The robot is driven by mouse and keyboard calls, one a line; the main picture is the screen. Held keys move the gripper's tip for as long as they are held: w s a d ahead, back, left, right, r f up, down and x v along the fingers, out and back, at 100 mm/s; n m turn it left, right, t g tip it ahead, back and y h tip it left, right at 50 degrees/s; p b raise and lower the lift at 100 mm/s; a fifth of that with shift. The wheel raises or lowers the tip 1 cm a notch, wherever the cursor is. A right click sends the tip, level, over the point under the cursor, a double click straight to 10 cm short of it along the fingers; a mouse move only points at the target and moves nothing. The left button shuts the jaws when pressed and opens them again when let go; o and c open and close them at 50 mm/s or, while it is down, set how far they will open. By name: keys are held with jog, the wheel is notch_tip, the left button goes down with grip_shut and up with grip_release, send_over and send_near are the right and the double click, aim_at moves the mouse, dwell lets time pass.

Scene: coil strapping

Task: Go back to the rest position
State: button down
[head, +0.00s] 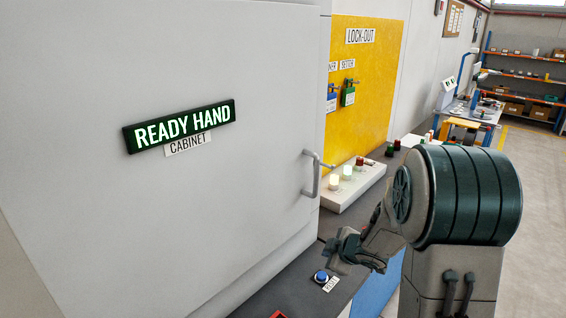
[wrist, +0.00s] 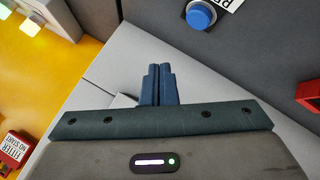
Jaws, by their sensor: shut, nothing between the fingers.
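My gripper (wrist: 158,84) is shut and empty; its two dark blue fingers lie together in the wrist view. In the head view my gripper (head: 343,256) hangs in front of the dark bench, to the right of the grey cabinet (head: 85,165) and its handle (head: 313,173). A blue button (head: 321,276) with a white label sits on the bench below the gripper. The button also shows at the top of the wrist view (wrist: 201,14), apart from the fingers. The cabinet door is shut and carries a lit green sign reading READY HAND (head: 180,125).
A yellow LOCK-OUT board (head: 367,110) holds a blue and a green padlock. A white panel with several lamps (head: 353,187) stands on the bench behind my gripper. A red object (head: 279,314) is at the bench's near edge. Open floor (head: 540,190) lies at the right, with shelves behind.

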jog(key=s+d+r+m+h, duration=0.55)
jog(key=s+r+m, duration=0.4)
jog(key=r, duration=0.25)
jog(key=s+a+m+g+y, duration=0.1)
jog(key=s+a+m+g, duration=0.1)
jog(key=s, duration=0.7)
jog(key=s+a+r+m+g+y, duration=0.1)
jog(key=s+a, duration=0.3)
jog(key=s, duration=0.5)
jog(key=shift+s+a+m+g, duration=0.4)
jog(key=shift+m+g, duration=0.25)
jog(key=shift+g, duration=0.25)
